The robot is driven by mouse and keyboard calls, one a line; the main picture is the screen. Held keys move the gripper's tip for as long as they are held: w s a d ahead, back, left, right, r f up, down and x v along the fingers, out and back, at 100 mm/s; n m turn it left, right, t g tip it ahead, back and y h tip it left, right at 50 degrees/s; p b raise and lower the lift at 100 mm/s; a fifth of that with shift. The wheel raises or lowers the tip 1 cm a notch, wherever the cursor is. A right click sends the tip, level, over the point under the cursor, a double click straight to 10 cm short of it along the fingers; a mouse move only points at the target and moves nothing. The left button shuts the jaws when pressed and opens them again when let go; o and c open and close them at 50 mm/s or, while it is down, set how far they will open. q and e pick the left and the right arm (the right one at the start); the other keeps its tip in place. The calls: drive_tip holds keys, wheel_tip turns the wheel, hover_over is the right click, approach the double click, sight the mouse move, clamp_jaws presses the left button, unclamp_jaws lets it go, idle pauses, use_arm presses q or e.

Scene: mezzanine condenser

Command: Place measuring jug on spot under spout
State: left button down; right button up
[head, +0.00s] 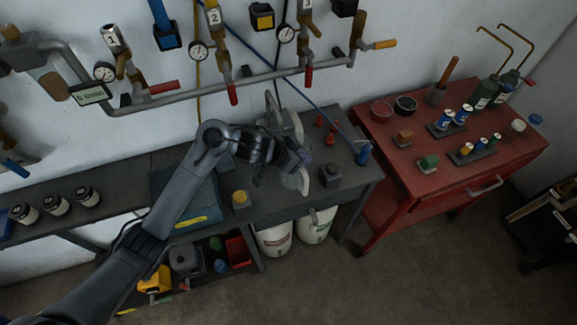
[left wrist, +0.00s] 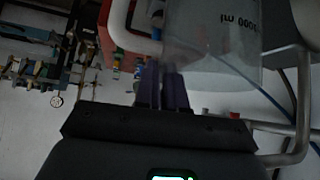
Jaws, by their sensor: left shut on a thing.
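The measuring jug (left wrist: 215,35) is clear, with dark "1000 ml" print that appears upside down in the left wrist view. In the head view its clear body (head: 292,181) shows partly behind my left gripper (head: 284,158), above the grey bench. My left gripper's dark fingers (left wrist: 162,86) are shut on the jug; the exact contact is hard to make out. Pale curved pieces (head: 298,125) rise behind the gripper; I cannot tell whether they belong to the spout. The spot under the spout cannot be made out. My right gripper is not in view.
The grey bench (head: 270,208) carries a yellow-topped block (head: 240,199), a dark block (head: 330,174) and a blue bottle (head: 364,154). A red cart (head: 400,180) with bottles and cans stands right. Pipes and valves (head: 235,82) line the wall.

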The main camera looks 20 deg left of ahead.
use_arm(q)
drive_tip(key=a+f+b, duration=0.1)
drive_tip(key=a+f, duration=0.3)
drive_tip(key=f, duration=0.2)
drive_tip(key=shift+w+f, duration=0.2)
drive_tip(key=shift+w, duration=0.1)
drive_tip(key=shift+f, duration=0.1)
drive_tip(key=c, duration=1.2)
unclamp_jaws()
